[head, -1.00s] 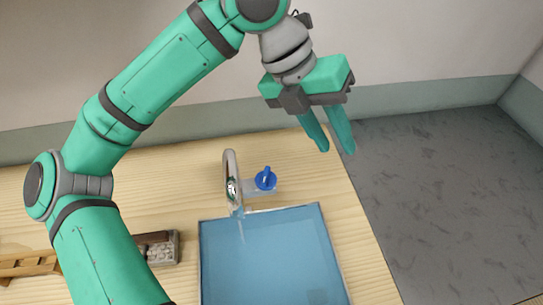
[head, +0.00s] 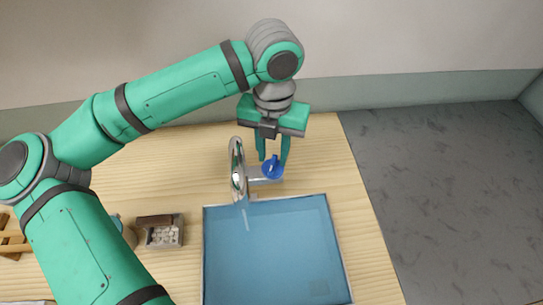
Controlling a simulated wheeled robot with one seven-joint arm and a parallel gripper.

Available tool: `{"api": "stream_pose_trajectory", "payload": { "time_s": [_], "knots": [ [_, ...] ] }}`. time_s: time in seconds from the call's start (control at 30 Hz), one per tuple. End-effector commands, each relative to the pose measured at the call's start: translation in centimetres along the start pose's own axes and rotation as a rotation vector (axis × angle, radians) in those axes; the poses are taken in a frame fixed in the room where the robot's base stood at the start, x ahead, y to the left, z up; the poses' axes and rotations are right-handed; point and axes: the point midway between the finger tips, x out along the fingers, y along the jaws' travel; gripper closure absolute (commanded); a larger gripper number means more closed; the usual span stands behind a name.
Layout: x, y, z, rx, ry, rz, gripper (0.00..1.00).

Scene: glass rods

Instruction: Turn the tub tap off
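The tub tap (head: 238,172) is a silver curved spout on the wooden counter. A pale stream of water (head: 246,217) falls from it into the blue tub (head: 325,215). The blue tap handle (head: 272,168) sits on a short silver stem to the right of the spout, with its raised lever pointing up in the picture. My gripper (head: 273,154) points down at the handle. Its two green fingers are apart, one on each side of the lever; whether they touch it cannot be told.
A small tray (head: 164,236) with pale pieces and a dark part stands left of the tub. A wooden rack (head: 12,240) is at the far left, partly behind my arm. The counter right of the tub is clear. Grey floor lies beyond the counter's right edge.

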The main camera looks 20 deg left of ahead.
Motion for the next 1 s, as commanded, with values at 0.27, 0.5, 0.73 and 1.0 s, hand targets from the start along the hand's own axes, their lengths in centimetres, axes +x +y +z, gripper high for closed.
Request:
{"api": "stream_pose_trajectory", "payload": {
  "time_s": [0.27,0.5,0.73,1.0],
  "knots": [
    [2.2,0.1,0.0,-0.003,0.0,-0.001,0.7],
    [2.3,0.3,0.0,-0.005,-0.001,0.0,0.7],
    [2.3,0.3,0.0,-0.005,0.0,0.0,1.0],
    [2.3,0.3,0.0,0.011,-0.001,0.0,1.0]
  ]
}}
